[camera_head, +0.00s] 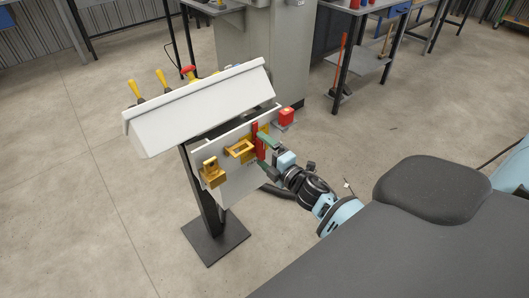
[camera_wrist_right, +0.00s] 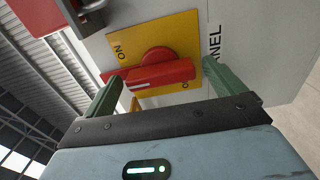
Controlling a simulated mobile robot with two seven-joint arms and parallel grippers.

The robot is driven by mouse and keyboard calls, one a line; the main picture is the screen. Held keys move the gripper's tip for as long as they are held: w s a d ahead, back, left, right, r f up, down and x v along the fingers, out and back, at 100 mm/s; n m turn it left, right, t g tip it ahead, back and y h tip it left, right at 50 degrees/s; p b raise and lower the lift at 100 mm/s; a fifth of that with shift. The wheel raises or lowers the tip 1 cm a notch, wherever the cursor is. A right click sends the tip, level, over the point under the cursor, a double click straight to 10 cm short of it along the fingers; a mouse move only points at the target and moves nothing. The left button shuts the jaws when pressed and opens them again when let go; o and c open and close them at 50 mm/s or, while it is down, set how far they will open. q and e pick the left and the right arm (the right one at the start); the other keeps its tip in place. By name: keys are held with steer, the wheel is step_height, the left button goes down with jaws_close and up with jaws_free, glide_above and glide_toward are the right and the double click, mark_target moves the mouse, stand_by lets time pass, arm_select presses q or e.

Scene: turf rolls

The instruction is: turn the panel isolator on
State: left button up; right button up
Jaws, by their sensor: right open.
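The panel isolator is a red rotary handle (camera_wrist_right: 155,74) on a yellow plate (camera_wrist_right: 178,32), beside black PANEL lettering, in the right wrist view. Its bar lies roughly crosswise there; the plate's ON mark is at the upper left, and a second, partly hidden mark is below the bar. In the head view the red handle (camera_head: 259,143) stands near upright on the pale panel board (camera_head: 232,178). My right gripper (camera_head: 270,154) is open at the handle, its green fingers near the bar's two ends in the wrist view. I cannot tell whether they touch it. My left gripper is out of view.
A sloping white hood (camera_head: 200,103) overhangs the board. Yellow fittings (camera_head: 212,173) sit left of the handle and a red block (camera_head: 286,117) to its right. Yellow-handled items (camera_head: 161,77) show behind the hood. Floor around the stand's base (camera_head: 216,238) is clear.

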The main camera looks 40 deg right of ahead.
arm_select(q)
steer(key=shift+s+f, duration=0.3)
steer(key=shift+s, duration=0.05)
arm_select(e)
steer(key=s, duration=0.7)
steer(key=shift+s+d, duration=0.35)
steer(key=shift+s, duration=0.05)
arm_select(q)
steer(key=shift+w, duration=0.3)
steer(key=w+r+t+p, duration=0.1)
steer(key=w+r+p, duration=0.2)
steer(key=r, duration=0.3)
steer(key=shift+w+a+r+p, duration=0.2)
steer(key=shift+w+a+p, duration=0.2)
steer(key=shift+p, duration=0.4)
arm_select(e)
steer(key=s+a+f+m+g, duration=0.3)
steer(key=s+a+f+m, duration=0.1)
steer(key=s, duration=0.6)
steer(key=s+a+f+m+g, duration=0.3)
steer(key=s+a+m, duration=0.3)
steer(key=s, duration=0.4)
steer(key=s+a+f+m+g, duration=0.3)
steer(key=s+a+f+m, duration=0.2)
steer(key=s, duration=0.5)
steer(key=shift+s+a+f+m, duration=0.25)
steer(key=shift+f+m, duration=0.35)
steer(key=shift+m, duration=0.3)
